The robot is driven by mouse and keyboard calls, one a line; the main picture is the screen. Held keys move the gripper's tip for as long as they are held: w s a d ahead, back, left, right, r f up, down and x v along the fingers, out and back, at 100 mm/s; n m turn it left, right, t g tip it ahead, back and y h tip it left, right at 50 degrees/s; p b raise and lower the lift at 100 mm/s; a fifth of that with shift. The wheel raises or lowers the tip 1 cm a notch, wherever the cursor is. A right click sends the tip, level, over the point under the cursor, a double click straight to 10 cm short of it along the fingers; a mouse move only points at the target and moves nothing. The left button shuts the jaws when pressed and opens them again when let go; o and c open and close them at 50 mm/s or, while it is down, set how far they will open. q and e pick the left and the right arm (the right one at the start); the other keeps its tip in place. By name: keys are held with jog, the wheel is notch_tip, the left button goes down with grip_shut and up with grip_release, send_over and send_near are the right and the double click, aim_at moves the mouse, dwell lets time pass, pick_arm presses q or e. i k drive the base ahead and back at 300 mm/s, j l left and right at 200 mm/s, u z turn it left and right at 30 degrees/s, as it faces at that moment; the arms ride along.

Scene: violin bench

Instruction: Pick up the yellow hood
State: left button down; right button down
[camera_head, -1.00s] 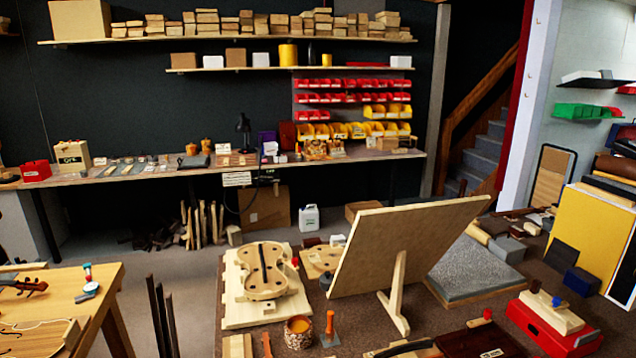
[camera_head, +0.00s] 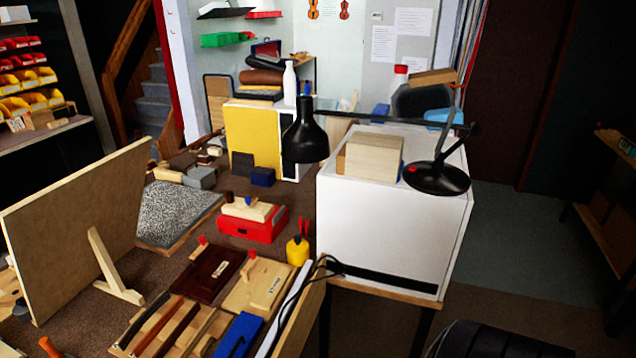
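No thing in view is plainly a yellow hood. The largest yellow thing is an upright, flat yellow panel (camera_head: 241,131) at the back of the bench, beside a white box-like part. A small yellow container (camera_head: 297,251) with red and dark tops stands near the right edge of the bench, left of the white cabinet. Neither of my grippers is in view.
A black desk lamp (camera_head: 438,178) stands on the white cabinet (camera_head: 385,222) and its arm reaches left. A tilted board (camera_head: 72,228) stands on the left. A red box (camera_head: 252,229) and several tools crowd the bench. Floor shows on the right.

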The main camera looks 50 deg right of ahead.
aim_at(297, 248)
jog(key=z, duration=1.45)
